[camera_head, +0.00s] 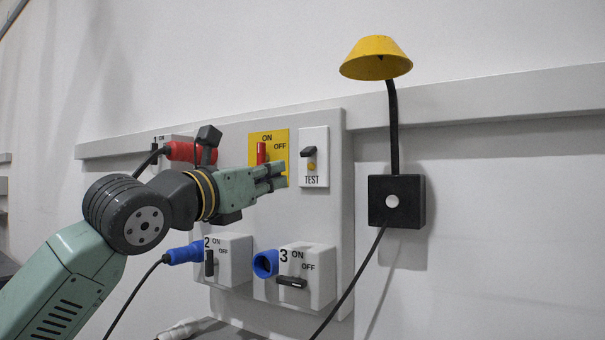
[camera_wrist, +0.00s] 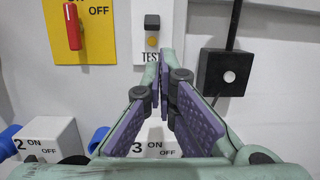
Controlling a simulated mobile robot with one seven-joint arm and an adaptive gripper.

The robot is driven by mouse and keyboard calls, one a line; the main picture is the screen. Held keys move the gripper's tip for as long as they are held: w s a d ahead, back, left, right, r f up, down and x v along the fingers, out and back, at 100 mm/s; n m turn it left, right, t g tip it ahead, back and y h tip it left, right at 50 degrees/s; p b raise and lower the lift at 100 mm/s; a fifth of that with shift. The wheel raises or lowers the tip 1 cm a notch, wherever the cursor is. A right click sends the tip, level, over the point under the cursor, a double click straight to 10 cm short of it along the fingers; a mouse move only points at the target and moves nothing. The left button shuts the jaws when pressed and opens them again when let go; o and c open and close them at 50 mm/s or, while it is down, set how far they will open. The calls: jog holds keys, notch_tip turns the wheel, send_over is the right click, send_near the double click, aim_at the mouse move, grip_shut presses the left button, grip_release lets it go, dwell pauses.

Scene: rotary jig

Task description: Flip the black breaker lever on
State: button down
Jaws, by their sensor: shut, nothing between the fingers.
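Several black levers are in view. The box 2 lever (camera_head: 209,263) stands upright, under its ON mark. The box 3 lever (camera_head: 291,282) lies level, beneath its OFF mark. A smaller black switch (camera_head: 308,152) sits on the white TEST plate above an amber button; it also shows in the wrist view (camera_wrist: 152,22). My gripper (camera_head: 280,175) is shut and empty, in front of the wall panel near the yellow plate and TEST plate.
The yellow plate (camera_wrist: 80,48) carries an upright red lever (camera_wrist: 72,27). A blue plug (camera_head: 184,254) is in box 2; box 3 has an open blue socket (camera_head: 265,264). To the right, a yellow lamp (camera_head: 376,58) rises from a black box (camera_head: 396,201) with a hanging cable.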

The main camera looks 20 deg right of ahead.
aim_at(310, 170)
jog(key=shift+w+f+y, duration=0.2)
jog(key=shift+w+y, duration=0.2)
jog(key=shift+w, duration=0.3)
jog(key=p+x, duration=0.2)
jog(key=x, duration=0.2)
jog(key=p+x, duration=0.2)
jog(key=x, duration=0.3)
jog(key=shift+d+r, duration=0.1)
jog(key=shift+r, duration=0.15)
jog(key=shift+w+d, duration=0.3)
jog(key=shift+d, duration=0.05)
jog(key=shift+f, duration=0.1)
